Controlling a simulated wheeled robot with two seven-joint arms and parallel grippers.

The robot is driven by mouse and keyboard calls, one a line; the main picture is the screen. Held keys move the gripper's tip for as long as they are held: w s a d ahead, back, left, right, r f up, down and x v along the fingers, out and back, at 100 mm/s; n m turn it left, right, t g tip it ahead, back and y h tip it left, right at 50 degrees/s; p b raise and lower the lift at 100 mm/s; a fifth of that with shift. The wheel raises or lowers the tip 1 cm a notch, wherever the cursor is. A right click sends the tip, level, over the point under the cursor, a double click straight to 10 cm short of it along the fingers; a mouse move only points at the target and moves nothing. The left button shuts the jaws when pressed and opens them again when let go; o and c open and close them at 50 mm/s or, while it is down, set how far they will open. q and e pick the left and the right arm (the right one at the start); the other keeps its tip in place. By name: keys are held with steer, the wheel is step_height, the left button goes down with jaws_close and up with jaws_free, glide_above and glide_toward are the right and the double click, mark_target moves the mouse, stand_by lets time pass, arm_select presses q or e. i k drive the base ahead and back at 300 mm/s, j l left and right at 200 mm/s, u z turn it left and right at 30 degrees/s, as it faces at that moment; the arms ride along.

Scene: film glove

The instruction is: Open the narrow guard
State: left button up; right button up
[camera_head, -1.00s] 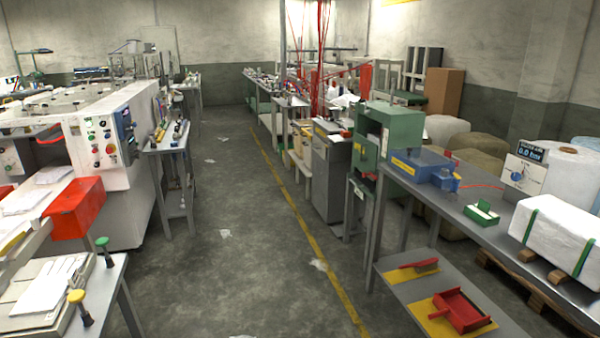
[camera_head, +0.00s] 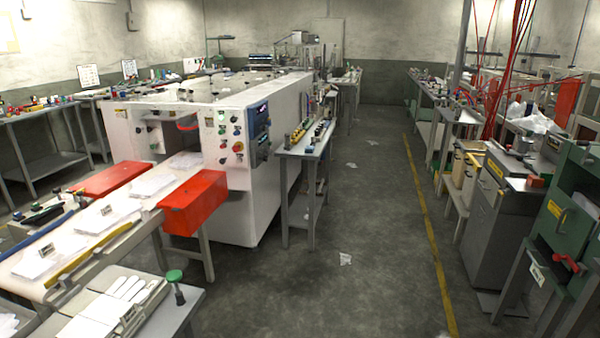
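A white machine (camera_head: 205,110) stands left of centre, with a conveyor bed coming out of its near end. Two red covers that look like guards sit at the bed's sides: a boxy near one (camera_head: 193,204) on the right and a flatter one (camera_head: 112,178) on the left. Which of them is the narrow guard I cannot tell. Both appear lowered. A red curved handle (camera_head: 188,124) shows in the machine's opening. Neither of my grippers is in view.
A control panel (camera_head: 222,138) with buttons is on the machine's end. A narrow side table (camera_head: 305,150) stands along its right side. A grey floor aisle (camera_head: 355,215) with scraps of paper is open. Green and grey cabinets (camera_head: 565,225) line the right. A bench with gloves (camera_head: 110,305) is front left.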

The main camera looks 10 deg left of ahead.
mark_target(178, 199)
steer(key=i+u, duration=0.35)
steer(key=i+l+u, duration=0.25)
steer(key=i+u, duration=0.15)
steer(key=i+l+u, duration=0.35)
steer(key=i+j, duration=0.05)
steer(key=i, duration=0.05)
